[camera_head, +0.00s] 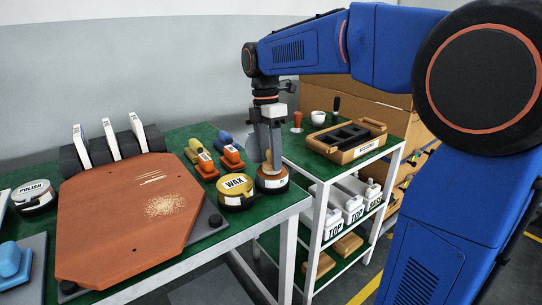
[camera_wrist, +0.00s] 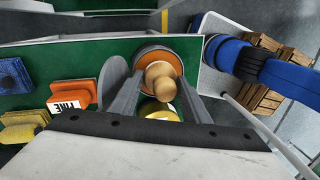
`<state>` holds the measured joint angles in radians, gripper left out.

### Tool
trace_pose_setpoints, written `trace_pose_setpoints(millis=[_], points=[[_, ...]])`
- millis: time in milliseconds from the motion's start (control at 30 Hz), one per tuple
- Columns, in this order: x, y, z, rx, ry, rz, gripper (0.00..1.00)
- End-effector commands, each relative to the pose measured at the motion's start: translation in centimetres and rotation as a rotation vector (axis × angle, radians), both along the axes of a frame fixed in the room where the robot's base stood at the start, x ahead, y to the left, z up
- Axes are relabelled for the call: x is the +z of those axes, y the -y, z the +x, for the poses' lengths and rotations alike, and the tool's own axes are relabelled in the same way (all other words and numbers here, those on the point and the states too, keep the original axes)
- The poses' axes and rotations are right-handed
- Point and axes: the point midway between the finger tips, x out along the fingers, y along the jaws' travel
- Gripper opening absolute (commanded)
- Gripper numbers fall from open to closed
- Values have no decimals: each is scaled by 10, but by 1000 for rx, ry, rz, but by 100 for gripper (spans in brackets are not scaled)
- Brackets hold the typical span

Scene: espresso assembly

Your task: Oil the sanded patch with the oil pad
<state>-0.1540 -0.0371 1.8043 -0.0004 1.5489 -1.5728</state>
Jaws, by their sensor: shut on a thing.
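The reddish-brown wooden board (camera_head: 110,225) lies tilted on a dark stand on the left table. The pale, speckled sanded patch (camera_head: 166,205) is on its right half, with light scratches above it. My gripper (camera_head: 268,158) is over the table's right corner, its fingers shut on a pale wooden knob (camera_wrist: 160,82), which I take to be the oil pad's handle. The knob is at a round orange-brown tin (camera_head: 272,184) with a white label; the tin also shows in the wrist view (camera_wrist: 155,58). I cannot tell whether the pad is seated in the tin or lifted; its underside is hidden.
A yellow wax tin (camera_head: 236,190) stands just left of the round tin. Orange and yellow sanding blocks (camera_head: 231,158) lie behind it. A polish tin (camera_head: 35,194) and a blue block (camera_head: 11,262) are left of the board. White upright labels (camera_head: 112,138) stand behind the board. A shelf cart (camera_head: 350,165) stands right.

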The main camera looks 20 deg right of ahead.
Motion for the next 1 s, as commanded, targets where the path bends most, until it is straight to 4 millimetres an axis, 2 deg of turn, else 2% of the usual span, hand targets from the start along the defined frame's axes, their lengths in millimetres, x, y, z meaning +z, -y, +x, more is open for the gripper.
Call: trace_pose_setpoints(millis=[233, 1000], points=[[1, 0, -1, 0, -9, -1, 25], [53, 0, 0, 0, -1, 0, 25]])
